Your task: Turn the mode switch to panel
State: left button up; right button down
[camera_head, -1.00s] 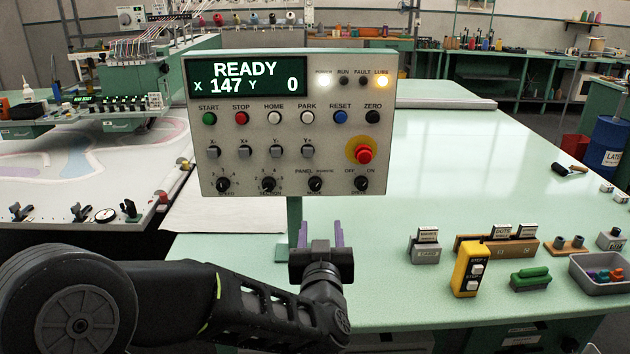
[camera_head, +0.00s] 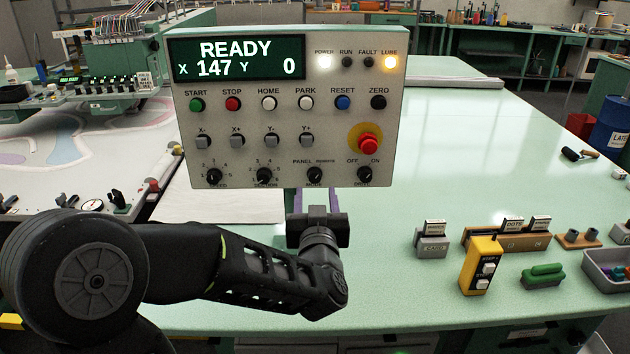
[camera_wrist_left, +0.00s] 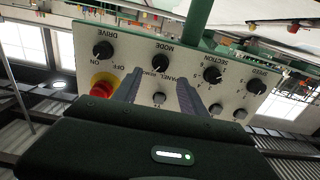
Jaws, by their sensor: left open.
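The mode switch (camera_head: 314,174) is a small black knob in the bottom row of the grey control panel (camera_head: 225,125), with PANEL printed at its upper left and REMOTE at its upper right. I cannot clearly tell which label its pointer faces. In the left wrist view the panel is upside down and the mode switch (camera_wrist_left: 160,57) shows just beyond the fingers. My left gripper (camera_head: 317,200) is open and empty, its purple fingers upright just below the panel's lower edge. In the wrist view the left gripper (camera_wrist_left: 157,88) has its fingers spread, apart from the knob.
Neighbouring knobs are the tension/section knob (camera_head: 264,175) and the drive knob (camera_head: 364,174). A red emergency button (camera_head: 368,144) sits above the drive knob. A yellow pendant (camera_head: 481,266) and small blocks stand on the green table (camera_head: 440,150) at right.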

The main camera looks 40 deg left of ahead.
aim_at(315, 178)
pick_arm(q)
jog(key=x, duration=0.6)
jog(key=shift+w+p, duration=0.1)
jog(key=shift+p, duration=0.25)
jog(key=shift+c, duration=0.2)
grip_shut()
